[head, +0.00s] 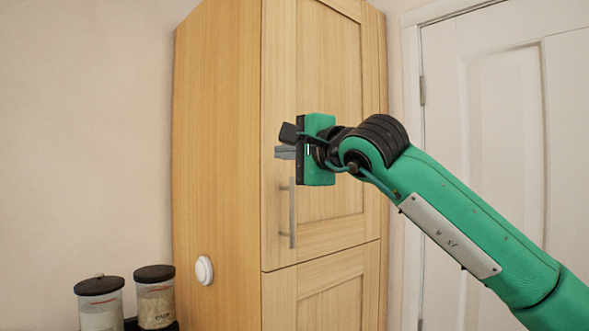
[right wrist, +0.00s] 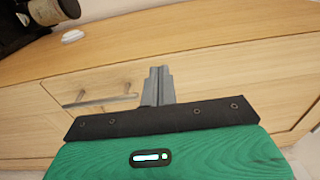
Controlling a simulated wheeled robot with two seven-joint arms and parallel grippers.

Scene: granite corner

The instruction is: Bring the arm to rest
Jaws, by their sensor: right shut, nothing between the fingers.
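My right arm, green with black joints, comes in from the right in the head view. Its right gripper (head: 284,153) is in front of the tall wooden cabinet (head: 215,130), near the upper door. In the right wrist view the fingers of the right gripper (right wrist: 158,86) are together with nothing between them. The cabinet's bar handle (head: 292,213) is just below the gripper in the head view and looks apart from it. The handle also shows left of the fingers in the right wrist view (right wrist: 100,99). My left gripper is not in view.
Two jars with black lids (head: 100,303) (head: 155,296) stand at the lower left. A round white knob-like fitting (head: 204,270) is on the cabinet's side. A white panelled door (head: 500,120) is at the right. The wall at the left is bare.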

